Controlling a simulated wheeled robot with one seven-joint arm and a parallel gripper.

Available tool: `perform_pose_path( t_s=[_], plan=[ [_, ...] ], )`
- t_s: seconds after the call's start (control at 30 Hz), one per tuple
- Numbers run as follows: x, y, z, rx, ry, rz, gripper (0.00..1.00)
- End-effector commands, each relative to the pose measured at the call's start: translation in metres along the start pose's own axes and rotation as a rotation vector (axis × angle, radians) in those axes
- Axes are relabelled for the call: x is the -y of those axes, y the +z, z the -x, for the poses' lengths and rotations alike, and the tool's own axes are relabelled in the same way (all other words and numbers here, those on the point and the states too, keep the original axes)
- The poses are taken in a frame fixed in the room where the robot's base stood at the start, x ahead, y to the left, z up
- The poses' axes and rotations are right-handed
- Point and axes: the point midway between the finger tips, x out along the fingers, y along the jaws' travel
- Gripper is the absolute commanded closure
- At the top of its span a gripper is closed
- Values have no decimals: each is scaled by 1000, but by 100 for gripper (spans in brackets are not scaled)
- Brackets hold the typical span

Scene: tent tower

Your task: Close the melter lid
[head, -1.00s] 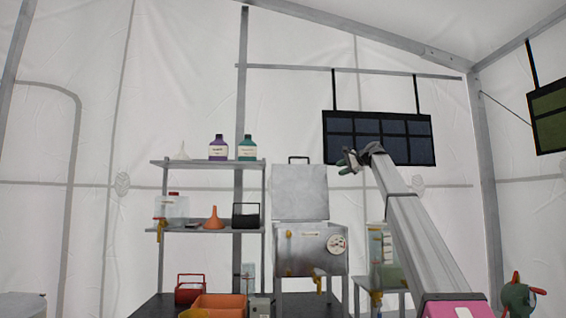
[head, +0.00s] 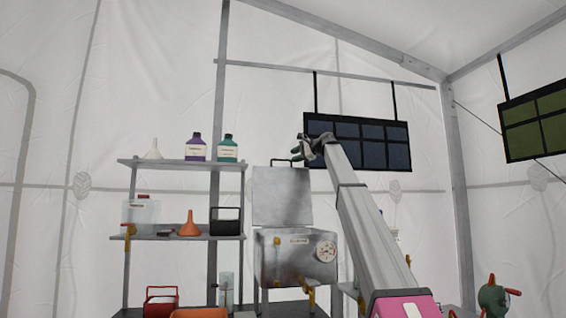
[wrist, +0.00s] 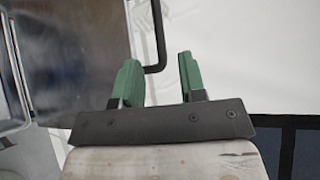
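The melter (head: 275,262) is a grey metal box with a round dial and a yellow tap, in the middle of the head view. Its lid (head: 281,196) stands upright and open at the back, with a black handle (head: 288,161) on its top edge. My gripper (head: 298,150) is up by the lid's top right corner. In the wrist view the green fingers of my gripper (wrist: 162,80) are apart with nothing between them. The dark handle (wrist: 158,40) shows just beyond and between the fingertips, and the shiny lid (wrist: 75,50) fills the left side. Contact with the handle cannot be told.
A dark panel (head: 385,153) hangs behind my arm. A green pump-like object (head: 493,297) stands at lower right.

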Motion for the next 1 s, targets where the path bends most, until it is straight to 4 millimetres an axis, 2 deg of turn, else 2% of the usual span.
perform_pose_path(
  t_s=[0.2, 0.33, 0.5, 0.73, 0.83, 0.87, 1.0],
  plan=[
    [1, 0, -42, 1, 1, 0, 62],
    [0, -1, -60, 0, 0, 0, 62],
    [0, 0, -71, 0, 0, 0, 62],
    [0, 0, -71, -1, 0, 0, 62],
    [0, 0, -71, -1, 0, 0, 95],
    [0, 0, -71, -1, 0, 0, 100],
    [0, 0, -71, -1, 0, 1, 100]
  ],
)
